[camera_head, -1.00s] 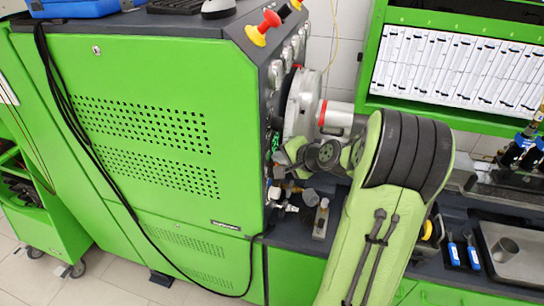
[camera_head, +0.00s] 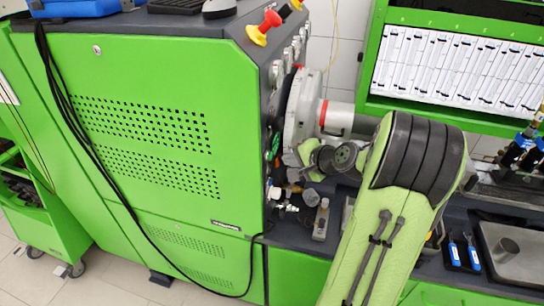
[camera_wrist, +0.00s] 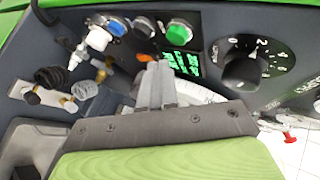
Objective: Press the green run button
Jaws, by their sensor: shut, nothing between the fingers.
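The green button (camera_wrist: 179,33) is round with a silver rim. It sits on the dark control panel at the top of the wrist view. My gripper (camera_wrist: 160,66) is shut and empty, its fingertips below and slightly left of the green button in the picture. I cannot tell the gap in depth between the tips and the panel. In the head view my arm's links cover the gripper. The panel side of the green test cabinet (camera_head: 150,130) is seen only edge-on there.
Hose fittings (camera_wrist: 82,90) stick out at left. A red and yellow knob (camera_head: 263,27) stands on the cabinet's top edge.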

